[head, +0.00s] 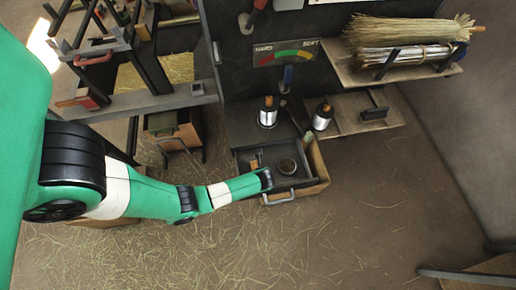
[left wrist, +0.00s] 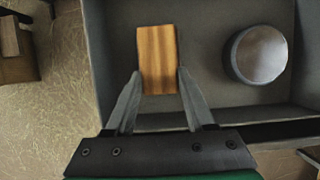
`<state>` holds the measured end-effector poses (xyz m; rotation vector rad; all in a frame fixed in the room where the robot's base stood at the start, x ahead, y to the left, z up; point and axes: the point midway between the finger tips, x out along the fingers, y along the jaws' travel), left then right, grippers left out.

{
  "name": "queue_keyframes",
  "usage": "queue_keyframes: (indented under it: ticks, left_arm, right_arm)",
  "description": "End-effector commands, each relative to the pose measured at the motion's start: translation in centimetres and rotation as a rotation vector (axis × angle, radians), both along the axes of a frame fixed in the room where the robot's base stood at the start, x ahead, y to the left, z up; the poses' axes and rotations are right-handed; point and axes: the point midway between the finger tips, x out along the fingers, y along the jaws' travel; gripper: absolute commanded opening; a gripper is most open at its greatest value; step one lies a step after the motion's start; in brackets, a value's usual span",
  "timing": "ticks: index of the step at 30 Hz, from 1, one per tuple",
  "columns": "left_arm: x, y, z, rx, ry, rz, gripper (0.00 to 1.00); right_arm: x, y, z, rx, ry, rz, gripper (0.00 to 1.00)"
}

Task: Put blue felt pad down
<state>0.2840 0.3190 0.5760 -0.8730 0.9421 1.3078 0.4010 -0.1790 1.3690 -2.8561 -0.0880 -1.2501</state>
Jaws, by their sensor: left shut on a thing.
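My left gripper (head: 262,178) reaches over the open drawer (head: 309,187) in the head view. In the left wrist view its two fingers (left wrist: 158,80) are shut on a wood-brown block (left wrist: 157,56), one finger on each side. The block also shows at the drawer's left side in the head view (head: 254,164). No blue felt shows on the block's visible face; its underside is hidden. I cannot tell whether the block touches the drawer floor. My right gripper is in neither view.
A round metal tin (left wrist: 257,54) stands in the drawer to the block's right, with bare floor between them. Straw bundles (head: 408,32) lie on the right shelf.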

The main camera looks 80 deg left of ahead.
Motion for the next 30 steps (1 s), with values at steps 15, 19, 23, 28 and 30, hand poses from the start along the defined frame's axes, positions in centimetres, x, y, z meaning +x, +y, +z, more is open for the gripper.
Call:
queue_keyframes:
  ticks: [15, 19, 23, 28, 30]
  left_arm:
    - [0.0, 0.0, -0.2, 0.0, 0.0, 0.0, 0.84]
    - [0.0, 0.0, -0.1, 0.0, 0.0, 0.0, 0.84]
    - [0.0, -0.3, 1.3, 0.0, -0.001, -0.002, 0.84]
    - [0.0, -1.8, 5.1, 0.001, -0.003, -0.003, 0.84]
    - [-0.1, -2.4, 6.8, 0.0, -0.003, -0.004, 0.84]
  right_arm:
    - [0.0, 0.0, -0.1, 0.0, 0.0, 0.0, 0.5]
    - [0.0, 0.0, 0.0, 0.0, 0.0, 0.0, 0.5]
    - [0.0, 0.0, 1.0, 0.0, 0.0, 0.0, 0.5]
    - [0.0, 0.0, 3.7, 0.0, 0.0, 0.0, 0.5]
    - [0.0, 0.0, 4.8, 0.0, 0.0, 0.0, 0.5]
